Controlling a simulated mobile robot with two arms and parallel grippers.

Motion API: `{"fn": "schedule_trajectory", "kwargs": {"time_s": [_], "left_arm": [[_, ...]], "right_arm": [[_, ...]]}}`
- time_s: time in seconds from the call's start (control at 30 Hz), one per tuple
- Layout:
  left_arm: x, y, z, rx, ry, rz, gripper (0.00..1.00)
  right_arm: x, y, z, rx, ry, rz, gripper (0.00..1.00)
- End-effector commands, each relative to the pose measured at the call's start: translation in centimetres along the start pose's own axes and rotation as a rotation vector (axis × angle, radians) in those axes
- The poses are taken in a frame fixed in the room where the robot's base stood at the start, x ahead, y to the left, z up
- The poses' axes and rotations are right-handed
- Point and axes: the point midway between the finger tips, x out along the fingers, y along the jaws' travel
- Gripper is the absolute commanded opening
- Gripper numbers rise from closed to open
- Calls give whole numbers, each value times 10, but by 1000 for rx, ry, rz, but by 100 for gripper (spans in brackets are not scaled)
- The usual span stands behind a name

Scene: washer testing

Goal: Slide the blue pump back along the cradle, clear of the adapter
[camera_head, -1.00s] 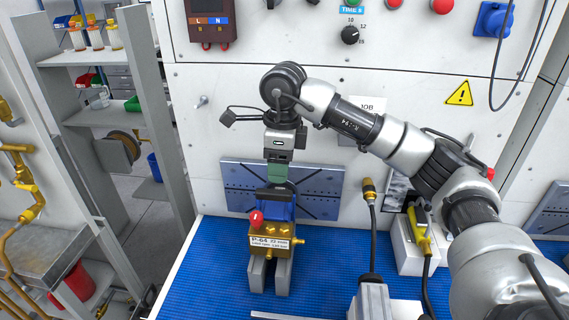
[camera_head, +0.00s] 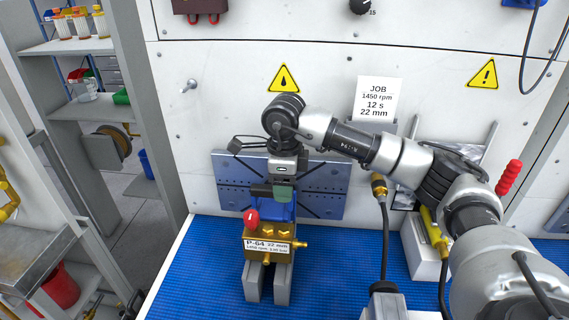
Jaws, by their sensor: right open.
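The blue pump (camera_head: 281,212) sits on the grey two-rail cradle (camera_head: 253,284) in the head view. Its brass front block (camera_head: 268,240) carries a P-64 label and a red cap (camera_head: 251,217). My right gripper (camera_head: 275,192) is open and points down just above and behind the blue body. Whether its fingers touch the pump cannot be told. The adapter cannot be made out; the gripper and pump cover the area behind. My left gripper is not in view.
A slotted blue-grey plate (camera_head: 232,196) is on the white panel behind. To the right, a cable with a brass plug (camera_head: 379,187) stands upright, beside a white holder with a yellow tool (camera_head: 433,232). The blue mat (camera_head: 207,270) is clear left of the cradle.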

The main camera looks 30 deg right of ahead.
Motion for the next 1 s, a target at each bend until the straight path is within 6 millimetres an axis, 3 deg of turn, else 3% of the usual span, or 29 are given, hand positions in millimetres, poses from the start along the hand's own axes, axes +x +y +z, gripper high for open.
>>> {"fn": "schedule_trajectory", "kwargs": {"time_s": [0.3, 0.7, 1.0], "left_arm": [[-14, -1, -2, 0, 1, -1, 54], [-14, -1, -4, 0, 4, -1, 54], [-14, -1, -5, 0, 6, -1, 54]], "right_arm": [[43, 0, 0, 1, 1, 1, 55], [51, 0, 0, 0, 0, -1, 55], [51, 0, 0, 1, 0, -1, 9]]}}
